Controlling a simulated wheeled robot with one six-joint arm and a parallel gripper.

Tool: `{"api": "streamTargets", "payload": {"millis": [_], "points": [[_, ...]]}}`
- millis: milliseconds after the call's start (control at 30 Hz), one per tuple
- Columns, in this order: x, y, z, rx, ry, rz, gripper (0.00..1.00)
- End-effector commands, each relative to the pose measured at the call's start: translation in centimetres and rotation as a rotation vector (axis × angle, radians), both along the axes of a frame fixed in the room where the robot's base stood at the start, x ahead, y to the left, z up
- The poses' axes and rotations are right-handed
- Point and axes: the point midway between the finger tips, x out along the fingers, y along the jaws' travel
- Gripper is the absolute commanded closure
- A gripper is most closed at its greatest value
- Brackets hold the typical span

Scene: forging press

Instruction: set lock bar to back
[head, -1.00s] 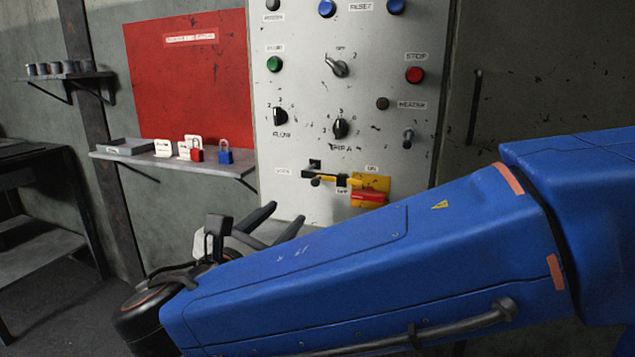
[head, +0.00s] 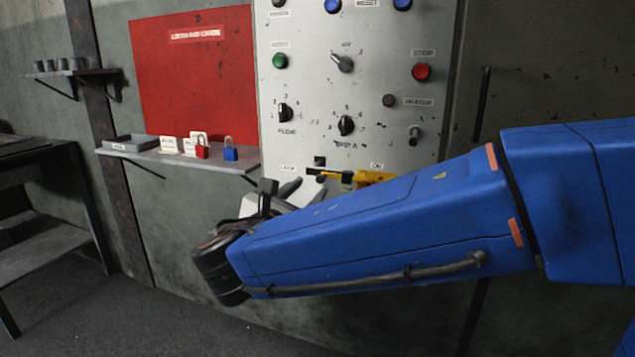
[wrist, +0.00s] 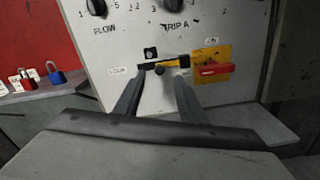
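The head view shows the bar (head: 326,174) just above my forearm. My gripper (wrist: 159,78) is open and empty. In the wrist view its two fingers point at the panel, tips just below the bar, one on each side of the knob. I cannot tell whether they touch anything. In the head view my arm hides part of the gripper and the red handle.
Knobs and buttons sit above on the panel (head: 385,75), including a TRIP A knob (head: 346,125) and a toggle (head: 414,135). A shelf (head: 240,159) with a red padlock (head: 202,150) and a blue padlock (head: 231,150) is at left. A workbench (head: 45,240) stands far left.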

Motion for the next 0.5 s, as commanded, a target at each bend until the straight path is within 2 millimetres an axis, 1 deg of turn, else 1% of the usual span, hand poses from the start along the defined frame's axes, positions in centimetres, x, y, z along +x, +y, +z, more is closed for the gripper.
{"api": "streamTargets", "payload": {"millis": [100, 300, 500], "points": [[1.6, -0.7, 0.0, 0.0, 0.0, -0.003, 0.63], [4.1, -1.5, 0.0, 0.0, 0.001, -0.003, 0.63], [5.6, -2.0, 0.0, 0.0, 0.0, -0.001, 0.63]]}}
